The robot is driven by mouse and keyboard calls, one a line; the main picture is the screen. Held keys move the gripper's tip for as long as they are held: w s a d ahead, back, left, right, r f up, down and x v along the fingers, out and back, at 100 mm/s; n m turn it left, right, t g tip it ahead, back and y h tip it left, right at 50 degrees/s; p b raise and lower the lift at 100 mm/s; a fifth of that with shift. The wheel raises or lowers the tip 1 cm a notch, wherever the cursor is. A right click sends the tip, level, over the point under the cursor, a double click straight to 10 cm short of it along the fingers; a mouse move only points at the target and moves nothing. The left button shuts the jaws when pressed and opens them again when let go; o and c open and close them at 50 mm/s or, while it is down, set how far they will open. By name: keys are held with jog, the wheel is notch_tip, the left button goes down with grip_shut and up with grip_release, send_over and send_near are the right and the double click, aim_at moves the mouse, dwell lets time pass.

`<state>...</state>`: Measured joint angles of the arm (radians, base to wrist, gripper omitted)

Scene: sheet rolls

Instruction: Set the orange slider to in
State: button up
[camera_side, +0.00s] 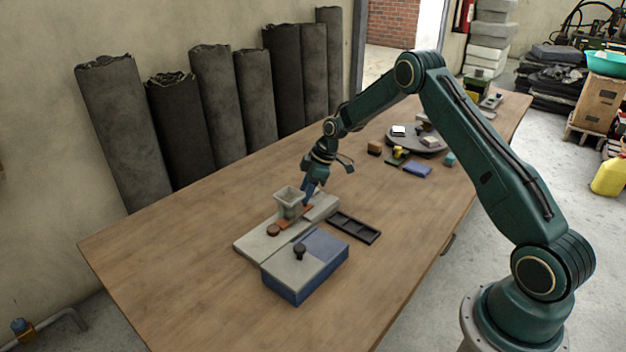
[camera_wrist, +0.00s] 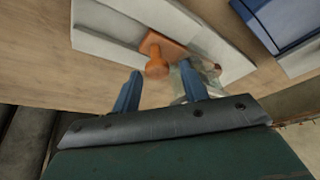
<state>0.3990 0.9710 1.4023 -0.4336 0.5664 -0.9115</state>
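The orange slider (camera_side: 295,219) lies on a pale grey base (camera_side: 258,245), with a round orange knob (camera_side: 273,230) at its near end. In the wrist view the orange knob (camera_wrist: 156,68) shows between the tips of my two blue fingers, with the orange plate (camera_wrist: 165,43) behind it. My gripper (camera_side: 307,200) is low over the base, and in the wrist view my gripper (camera_wrist: 161,68) has its fingers apart with nothing held. I cannot tell whether a finger touches the slider.
A blue and grey box (camera_side: 303,268) with a black knob (camera_side: 299,251) adjoins the base. A dark compartment tray (camera_side: 353,228) lies to the right. A round grey platform (camera_side: 418,142) and several small blocks are farther back. The table's left end is clear.

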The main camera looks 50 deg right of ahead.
jog(key=d, duration=0.7)
jog(key=shift+d, duration=0.1)
jog(key=v, duration=1.4)
jog(key=s+a+r+m, duration=0.1)
jog(key=s+a+r, duration=0.3)
jog(key=a+r, duration=0.3)
jog(key=s+a+r+m+h, duration=0.1)
jog(key=s+a+r+m, duration=0.1)
jog(key=s+a+r, duration=0.2)
jog(key=shift+a+r+h, duration=0.3)
jog(key=shift+a+r, duration=1.15)
jog(key=shift+r, duration=0.5)
